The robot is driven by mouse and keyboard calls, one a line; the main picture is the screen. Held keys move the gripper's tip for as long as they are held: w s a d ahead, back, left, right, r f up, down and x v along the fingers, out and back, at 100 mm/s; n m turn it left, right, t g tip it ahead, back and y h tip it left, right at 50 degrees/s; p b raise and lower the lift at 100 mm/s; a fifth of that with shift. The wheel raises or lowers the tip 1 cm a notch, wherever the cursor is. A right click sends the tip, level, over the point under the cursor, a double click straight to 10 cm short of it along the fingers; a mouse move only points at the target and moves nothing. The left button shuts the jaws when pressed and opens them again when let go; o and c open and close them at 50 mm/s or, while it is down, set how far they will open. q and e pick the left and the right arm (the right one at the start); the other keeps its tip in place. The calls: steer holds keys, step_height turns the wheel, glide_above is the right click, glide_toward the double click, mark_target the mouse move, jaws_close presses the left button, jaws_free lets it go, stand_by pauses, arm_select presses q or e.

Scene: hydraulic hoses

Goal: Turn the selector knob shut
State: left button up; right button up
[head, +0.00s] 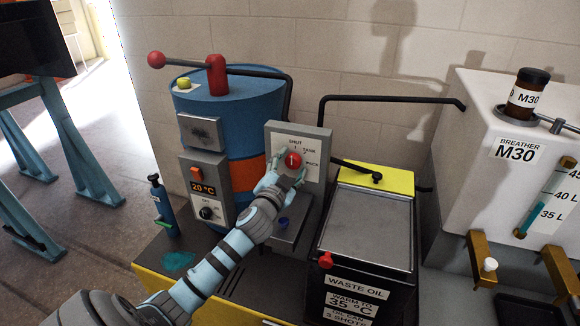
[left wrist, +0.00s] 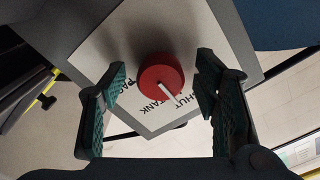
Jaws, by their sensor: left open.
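The selector knob (head: 293,160) is red with a white pointer line, on a grey-framed white plate (head: 312,172). The plate is lettered SHUT at the top, with TANK and another label to the side. In the left wrist view the knob (left wrist: 160,78) is near the middle, and its white line points toward the SHUT and TANK lettering; I cannot tell exactly which. My left gripper (head: 283,174) is at the plate, open. In the wrist view its fingers (left wrist: 163,80) stand on either side of the knob with gaps, seemingly not touching it. My right gripper is not in view.
A blue drum (head: 245,125) with a red-knobbed lever and a 20 °C control box (head: 205,188) stands left. A waste oil bin (head: 368,235) is right of the plate, then a white M30 tank (head: 480,150). A dark pipe (head: 385,98) runs above. A blue bottle (head: 162,205) stands left.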

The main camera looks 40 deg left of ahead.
arm_select(q)
steer(key=v, duration=1.2)
